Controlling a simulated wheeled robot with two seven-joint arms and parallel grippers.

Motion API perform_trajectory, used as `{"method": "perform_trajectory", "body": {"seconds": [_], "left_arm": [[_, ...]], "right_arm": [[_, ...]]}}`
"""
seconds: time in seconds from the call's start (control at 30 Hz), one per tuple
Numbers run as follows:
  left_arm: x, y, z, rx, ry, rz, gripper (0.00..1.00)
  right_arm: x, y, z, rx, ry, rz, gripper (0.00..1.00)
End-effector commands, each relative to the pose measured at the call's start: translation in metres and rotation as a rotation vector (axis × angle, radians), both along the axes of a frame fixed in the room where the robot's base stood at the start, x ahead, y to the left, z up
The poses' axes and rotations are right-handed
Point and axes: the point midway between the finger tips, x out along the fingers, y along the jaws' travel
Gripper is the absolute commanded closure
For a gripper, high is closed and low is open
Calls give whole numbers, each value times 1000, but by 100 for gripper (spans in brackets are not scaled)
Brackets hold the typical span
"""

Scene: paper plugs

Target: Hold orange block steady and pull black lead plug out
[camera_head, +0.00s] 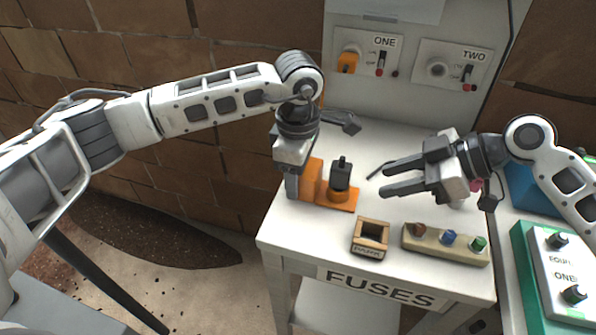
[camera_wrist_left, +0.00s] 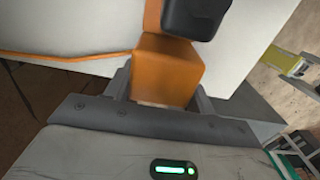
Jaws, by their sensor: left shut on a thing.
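The orange block (camera_head: 313,181) stands at the left side of the white table, joined to a flat orange base. The black lead plug (camera_head: 340,173) stands upright in an orange socket on that base. My left gripper (camera_head: 292,190) is shut on the orange block and points down, hiding part of it. In the left wrist view the orange block (camera_wrist_left: 168,68) sits between the fingers, with the black plug (camera_wrist_left: 195,15) just beyond it. My right gripper (camera_head: 388,178) is open and empty, to the right of the black plug, its fingers pointing left and apart from the plug.
A small wooden box (camera_head: 370,238) stands in front of the block. A fuse rack (camera_head: 445,245) with several coloured fuses is at the front right. Panels ONE (camera_head: 366,55) and TWO (camera_head: 455,66) are on the back wall. A dark pen-like thing (camera_head: 380,170) lies behind my right fingers.

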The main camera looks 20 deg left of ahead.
Motion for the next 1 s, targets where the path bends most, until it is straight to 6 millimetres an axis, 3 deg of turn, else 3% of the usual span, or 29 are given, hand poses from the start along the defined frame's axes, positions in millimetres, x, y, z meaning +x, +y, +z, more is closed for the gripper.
{"method": "perform_trajectory", "body": {"seconds": [0.1,0.17,0.37,0.6,0.8,1.0], "left_arm": [[0,0,1,-1,-1,0,72],[0,0,1,-1,-1,0,72],[0,0,1,-1,-1,0,72],[0,0,1,-1,-1,0,72],[0,0,0,-1,-1,0,72],[0,0,1,-1,-1,0,72]], "right_arm": [[0,0,0,0,0,0,61],[0,0,0,0,0,0,47],[1,3,9,-13,-4,11,47],[3,18,77,-184,-6,42,47],[1,18,115,-310,-3,9,47],[0,26,105,-332,4,0,47]]}}
